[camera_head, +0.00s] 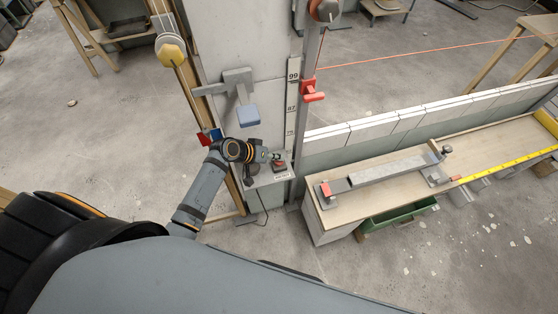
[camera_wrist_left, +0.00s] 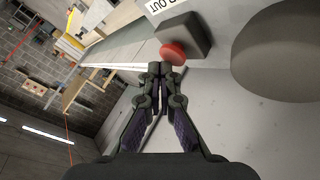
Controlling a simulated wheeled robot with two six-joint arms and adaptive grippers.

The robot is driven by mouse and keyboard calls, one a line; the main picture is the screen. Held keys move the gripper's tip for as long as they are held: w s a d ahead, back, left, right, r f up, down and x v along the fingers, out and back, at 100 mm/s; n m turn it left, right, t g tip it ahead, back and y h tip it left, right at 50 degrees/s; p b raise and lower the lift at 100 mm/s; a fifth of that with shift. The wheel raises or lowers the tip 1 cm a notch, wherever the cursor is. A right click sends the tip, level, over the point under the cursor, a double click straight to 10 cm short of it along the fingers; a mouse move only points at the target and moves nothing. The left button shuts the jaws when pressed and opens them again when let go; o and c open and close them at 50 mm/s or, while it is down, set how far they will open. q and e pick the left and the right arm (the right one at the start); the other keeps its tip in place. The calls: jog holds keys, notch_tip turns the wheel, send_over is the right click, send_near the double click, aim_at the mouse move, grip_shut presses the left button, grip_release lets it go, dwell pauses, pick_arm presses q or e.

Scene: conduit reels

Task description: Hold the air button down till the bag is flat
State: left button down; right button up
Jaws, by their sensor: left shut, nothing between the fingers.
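The air button is a red round cap on a dark grey block; it shows in the left wrist view (camera_wrist_left: 174,52) and in the head view (camera_head: 279,165). A white label beside it ends in "OUT". My left gripper (camera_wrist_left: 160,70) is shut and empty, its fingertips at the button's edge in the wrist view; I cannot tell whether they touch or press it. In the head view the left gripper (camera_head: 270,156) is just beside the button. A large dark grey rounded shape (camera_wrist_left: 282,50) is right of the button; I cannot tell whether it is the bag. My right gripper is out of view.
A blue pad (camera_head: 248,116) on a grey bracket is on the wall panel above my left wrist. A grey upright post with a red clamp (camera_head: 312,91) stands behind the button. A low wooden bench (camera_head: 400,190) is to the right. Open concrete floor lies left.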

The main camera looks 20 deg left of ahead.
aim_at(277, 162)
pick_arm(q)
jog(key=shift+f+b, duration=0.3)
jog(key=shift+f, duration=0.3)
dwell(1.6)
dwell(2.6)
jog(key=shift+r+p, duration=1.05)
jog(key=shift+p, duration=0.05)
notch_tip(277, 162, up, 5)
jog(key=p, duration=0.5)
jog(key=shift+r, duration=0.1)
